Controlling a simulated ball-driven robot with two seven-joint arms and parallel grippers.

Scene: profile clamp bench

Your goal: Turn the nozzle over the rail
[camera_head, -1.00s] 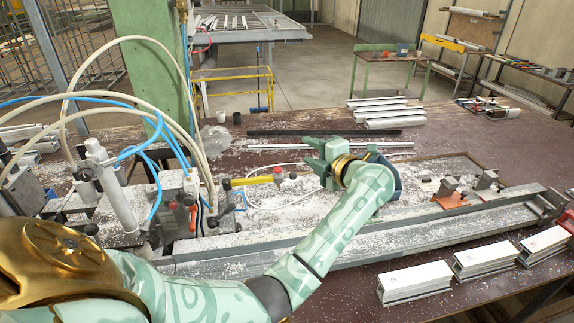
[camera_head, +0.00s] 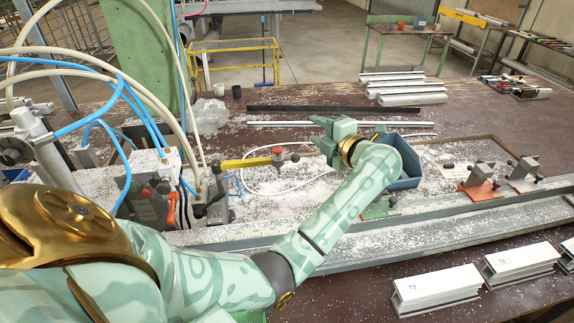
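A yellow bar (camera_head: 246,162) with a red-tipped fitting (camera_head: 277,154) reaches right from the clamp unit, above the chip-covered bench. I take this for the nozzle, but its outlet is too small to make out. The long grey metal rail (camera_head: 430,235) runs across the bench in front of it, strewn with white chips. My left gripper (camera_head: 320,135) is just right of the red-tipped fitting, apart from it. Its fingers point left with a gap between them, and nothing shows in it. My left arm hides part of the rail. My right gripper is not in view.
A blue bin (camera_head: 408,168) stands behind my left wrist. White hoses loop over the clamp unit (camera_head: 150,205) at left. White profile pieces (camera_head: 437,289) lie at front right, and more profiles (camera_head: 405,90) at the back. Orange and grey clamps (camera_head: 481,183) stand at right.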

